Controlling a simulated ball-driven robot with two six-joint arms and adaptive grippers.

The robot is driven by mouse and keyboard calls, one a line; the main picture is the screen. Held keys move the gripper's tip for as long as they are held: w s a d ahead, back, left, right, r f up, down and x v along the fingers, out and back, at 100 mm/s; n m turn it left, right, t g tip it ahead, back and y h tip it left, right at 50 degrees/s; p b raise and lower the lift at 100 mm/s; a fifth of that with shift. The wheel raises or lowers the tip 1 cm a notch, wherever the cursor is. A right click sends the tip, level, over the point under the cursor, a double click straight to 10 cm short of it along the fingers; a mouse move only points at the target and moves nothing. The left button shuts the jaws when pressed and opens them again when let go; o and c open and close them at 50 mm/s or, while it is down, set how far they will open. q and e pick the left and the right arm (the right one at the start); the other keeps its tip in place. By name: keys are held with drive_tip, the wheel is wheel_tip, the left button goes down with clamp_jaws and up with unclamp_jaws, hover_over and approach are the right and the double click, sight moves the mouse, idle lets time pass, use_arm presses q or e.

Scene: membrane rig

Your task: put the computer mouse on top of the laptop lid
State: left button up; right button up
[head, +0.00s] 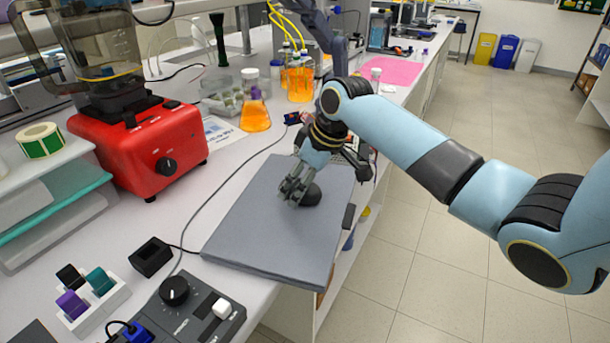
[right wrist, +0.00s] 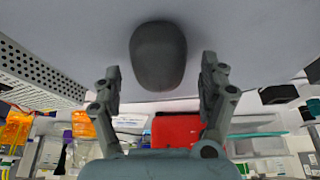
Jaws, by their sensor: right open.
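The laptop (head: 270,225) lies shut on the bench, a flat grey slab near the front edge. The dark computer mouse (head: 311,195) rests on its lid, toward the far part. It also shows in the right wrist view (right wrist: 158,56), at the top middle. My right gripper (head: 292,190) is beside the mouse in the head view and partly covers it. In the right wrist view its two fingers (right wrist: 160,75) are spread apart with a gap to the mouse on both sides. My left gripper does not show.
A red blender base (head: 140,145) stands left of the laptop. An orange flask (head: 255,115) and bottles stand behind it. A small black box (head: 151,256) and a control box (head: 190,312) with a knob are at the front left. A cable runs along the laptop's left side.

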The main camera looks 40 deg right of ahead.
drive_tip(key=v, duration=1.2)
drive_tip(key=shift+s, duration=0.15)
